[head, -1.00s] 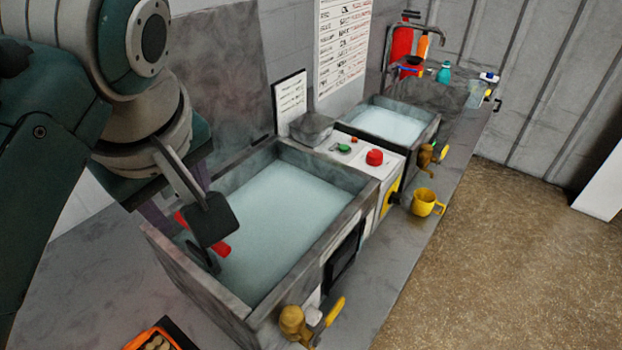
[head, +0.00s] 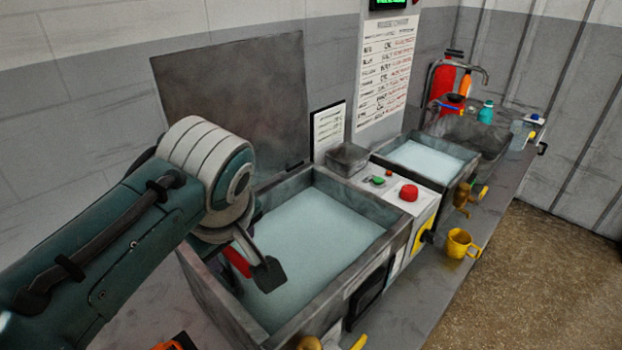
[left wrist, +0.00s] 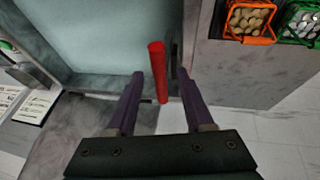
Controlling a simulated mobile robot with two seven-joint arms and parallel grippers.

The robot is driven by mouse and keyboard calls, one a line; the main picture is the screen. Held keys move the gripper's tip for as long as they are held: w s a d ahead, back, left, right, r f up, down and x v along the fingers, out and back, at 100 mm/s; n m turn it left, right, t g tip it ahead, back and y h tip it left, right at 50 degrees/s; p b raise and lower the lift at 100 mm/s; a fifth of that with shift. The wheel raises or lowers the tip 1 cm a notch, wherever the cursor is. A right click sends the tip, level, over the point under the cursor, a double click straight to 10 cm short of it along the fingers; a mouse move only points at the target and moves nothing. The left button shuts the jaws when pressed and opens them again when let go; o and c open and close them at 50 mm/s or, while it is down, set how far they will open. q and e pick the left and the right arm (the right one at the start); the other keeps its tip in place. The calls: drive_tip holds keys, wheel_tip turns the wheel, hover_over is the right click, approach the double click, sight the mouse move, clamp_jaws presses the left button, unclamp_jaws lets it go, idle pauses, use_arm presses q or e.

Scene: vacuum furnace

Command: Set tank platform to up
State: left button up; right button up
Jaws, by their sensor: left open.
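A red bar-shaped handle (head: 237,262) shows at the left side of the near grey tank (head: 228,303). Its link to the platform is hidden. The tank holds pale blue-green liquid (head: 315,232). My left gripper (head: 252,266) is open at the handle, over the left part of the tank. In the left wrist view the red handle (left wrist: 158,72) stands between the two purple fingers of the left gripper (left wrist: 160,78), with a gap on either side. I cannot tell how deep the handle sits between them. My right gripper is not in view.
A control panel with a red button (head: 408,193) and a green button (head: 379,180) separates the tank from a second tank (head: 425,160). Orange (left wrist: 250,22) and green (left wrist: 300,22) baskets lie beside the tank. A raised lid (head: 235,105) stands behind.

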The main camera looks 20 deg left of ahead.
use_arm(q)
clamp_jaws()
idle(0.4)
idle(1.0)
